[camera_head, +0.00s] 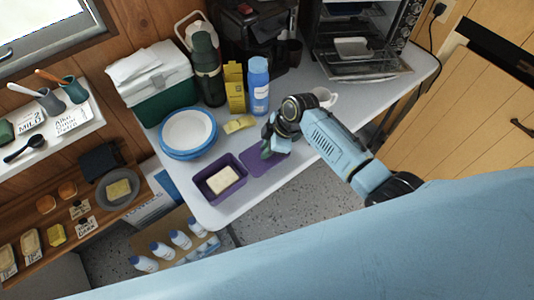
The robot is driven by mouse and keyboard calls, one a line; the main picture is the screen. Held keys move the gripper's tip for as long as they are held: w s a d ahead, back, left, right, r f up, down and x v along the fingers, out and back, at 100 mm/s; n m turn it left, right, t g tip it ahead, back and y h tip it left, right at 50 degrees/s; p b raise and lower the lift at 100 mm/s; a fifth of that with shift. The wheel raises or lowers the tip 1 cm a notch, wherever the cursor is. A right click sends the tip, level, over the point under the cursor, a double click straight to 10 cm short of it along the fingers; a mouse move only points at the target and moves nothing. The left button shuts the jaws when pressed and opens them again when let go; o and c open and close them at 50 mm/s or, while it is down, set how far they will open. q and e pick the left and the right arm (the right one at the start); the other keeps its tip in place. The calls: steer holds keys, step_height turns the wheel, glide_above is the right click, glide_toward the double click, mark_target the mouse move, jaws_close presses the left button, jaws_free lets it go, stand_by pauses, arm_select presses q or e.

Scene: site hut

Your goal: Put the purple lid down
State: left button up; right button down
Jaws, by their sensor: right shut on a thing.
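The purple lid (262,163) is a flat piece near the front edge of the grey table, to the right of the purple box (206,186). The box is open and holds a pale block (221,180). My right gripper (268,150) is at the lid's far side and is shut on it. The fingertips are partly hidden by the wrist. I cannot tell whether the lid touches the tabletop or hangs just above it. My left gripper is not in view.
A green cooler (155,100) is at the back left. Bare table (228,212) lies in front of the box.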

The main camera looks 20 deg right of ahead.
steer(key=shift+f, duration=1.45)
steer(key=shift+b, duration=0.3)
steer(key=shift+f, duration=0.2)
steer(key=c, duration=1.3)
jaws_free()
steer(key=shift+r, duration=0.15)
steer(key=shift+d+r, duration=0.1)
steer(key=shift+r, duration=0.15)
steer(key=p+v, duration=0.2)
steer(key=v, duration=0.9)
steer(key=shift+s+d+r, duration=0.1)
steer(key=shift+r, duration=0.2)
